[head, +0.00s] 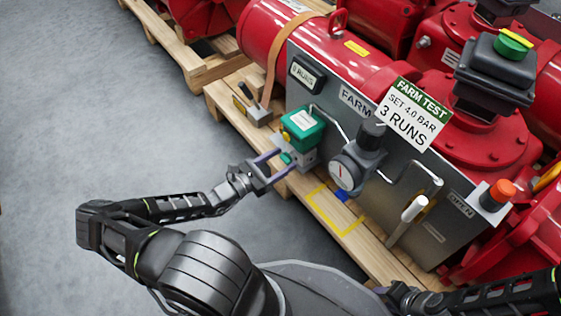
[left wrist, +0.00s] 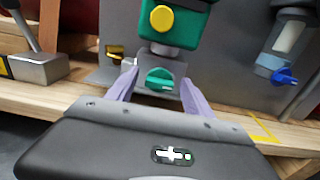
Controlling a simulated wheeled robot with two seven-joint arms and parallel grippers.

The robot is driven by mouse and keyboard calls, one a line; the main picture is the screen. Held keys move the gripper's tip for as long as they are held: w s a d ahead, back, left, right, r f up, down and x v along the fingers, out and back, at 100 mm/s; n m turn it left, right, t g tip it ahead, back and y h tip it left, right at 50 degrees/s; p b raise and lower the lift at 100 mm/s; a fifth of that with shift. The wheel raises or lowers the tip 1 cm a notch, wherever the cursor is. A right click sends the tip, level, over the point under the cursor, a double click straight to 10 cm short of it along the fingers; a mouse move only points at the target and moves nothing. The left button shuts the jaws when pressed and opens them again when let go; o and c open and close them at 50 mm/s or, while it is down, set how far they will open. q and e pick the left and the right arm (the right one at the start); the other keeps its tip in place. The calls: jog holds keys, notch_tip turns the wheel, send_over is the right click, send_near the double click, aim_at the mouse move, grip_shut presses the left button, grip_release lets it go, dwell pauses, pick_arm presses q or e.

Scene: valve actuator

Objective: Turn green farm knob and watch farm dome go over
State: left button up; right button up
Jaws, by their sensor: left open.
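The green farm knob (left wrist: 160,80) sits on a grey block below a green box with a yellow button (left wrist: 162,18). In the head view the knob (head: 287,158) is small, below the green box (head: 302,128). My left gripper (head: 275,165) is open, its two purple fingers on either side of the knob; I cannot tell whether they touch it. In the left wrist view its fingers (left wrist: 160,82) flank the knob. The farm dome, a black cap with a green and yellow top (head: 512,44), stands on the red actuator at upper right.
The grey panel carries a gauge (head: 343,170), a white-handled lever (head: 414,209) and an orange button (head: 502,190). A sign (head: 412,113) reads "FARM TEST, SET 4.0 BAR, 3 RUNS". A small lever box (head: 254,110) is left of the green box. Grey floor (head: 110,120) is clear.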

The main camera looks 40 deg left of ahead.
pick_arm(q)
grip_shut()
dwell(0.5)
